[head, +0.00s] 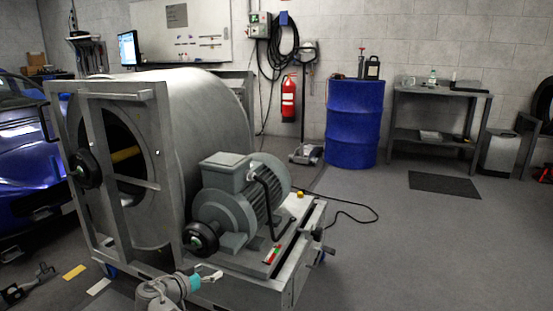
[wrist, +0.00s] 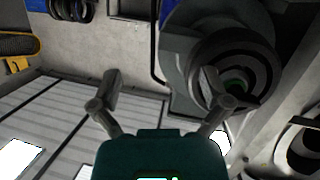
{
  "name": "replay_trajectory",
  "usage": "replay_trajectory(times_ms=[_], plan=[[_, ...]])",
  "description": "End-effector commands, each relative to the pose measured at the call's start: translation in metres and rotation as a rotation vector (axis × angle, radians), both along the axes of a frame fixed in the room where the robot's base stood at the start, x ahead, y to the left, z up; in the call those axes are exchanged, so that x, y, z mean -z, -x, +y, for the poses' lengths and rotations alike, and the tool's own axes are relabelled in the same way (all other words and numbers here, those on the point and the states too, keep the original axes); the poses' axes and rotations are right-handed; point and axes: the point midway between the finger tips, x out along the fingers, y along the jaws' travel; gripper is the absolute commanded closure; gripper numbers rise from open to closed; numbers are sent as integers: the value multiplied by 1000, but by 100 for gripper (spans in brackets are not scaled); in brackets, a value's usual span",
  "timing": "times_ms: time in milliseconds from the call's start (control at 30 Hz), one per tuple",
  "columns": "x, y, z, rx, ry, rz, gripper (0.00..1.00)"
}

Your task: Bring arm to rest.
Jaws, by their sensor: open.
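My gripper (head: 209,274) shows at the bottom of the head view, low in front of the hub dynamometer (head: 178,115). Its two fingers are apart, with nothing between them. In the wrist view the open fingers (wrist: 160,88) also stand apart and empty. The dynamometer has a big grey drum in a metal frame, with a grey motor (head: 243,195) on its bed. A dark round hub (head: 201,238) on the motor's near side is above my gripper. In the wrist view a dark round part (wrist: 236,75) appears behind the right finger.
A blue car (head: 25,150) stands at the left. A blue barrel (head: 353,122), a metal workbench (head: 432,92) and a red fire extinguisher (head: 288,98) are along the back wall. A black cable (head: 350,218) lies on the floor. The floor at the right front is clear.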

Motion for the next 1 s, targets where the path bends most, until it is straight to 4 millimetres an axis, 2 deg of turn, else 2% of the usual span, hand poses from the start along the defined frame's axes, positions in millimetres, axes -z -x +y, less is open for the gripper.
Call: replay_trajectory(times_ms=[33, 100, 400, 700, 1000], plan=[[-3, -3, -21, 23, 4, 47, 3], [1, -7, -44, 46, 9, 119, 3], [14, -10, -138, 111, -3, 418, 3], [22, 5, -216, 108, -67, 699, 3], [22, 31, -279, 43, -177, 938, 3]])
